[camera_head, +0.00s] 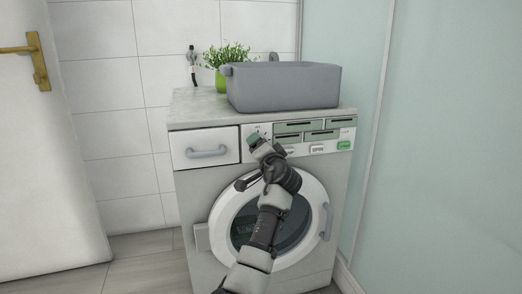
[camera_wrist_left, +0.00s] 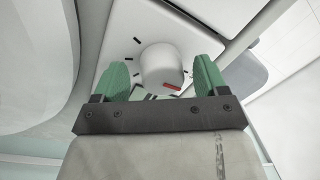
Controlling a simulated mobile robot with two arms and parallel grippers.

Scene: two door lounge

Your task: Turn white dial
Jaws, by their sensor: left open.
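The white dial (camera_wrist_left: 162,66) is a round knob on a white plate with black tick marks and a small red mark, seen in the left wrist view. My left gripper (camera_wrist_left: 162,80) is open, with one green finger on each side of the dial; I cannot tell whether either finger touches it. In the head view my left gripper (camera_head: 257,140) is at the washing machine's control panel, left of the display, and hides the dial there. The washing machine (camera_head: 188,215) is grey with a round door (camera_head: 311,187). My right gripper is not in view.
A grey basin (camera_head: 285,88) and a green potted plant (camera_head: 222,78) stand on the machine's top. A drawer with a handle (camera_head: 206,153) is left of the dial. A door (camera_head: 45,150) is at the far left, and a pale glass panel (camera_head: 440,150) is at the right.

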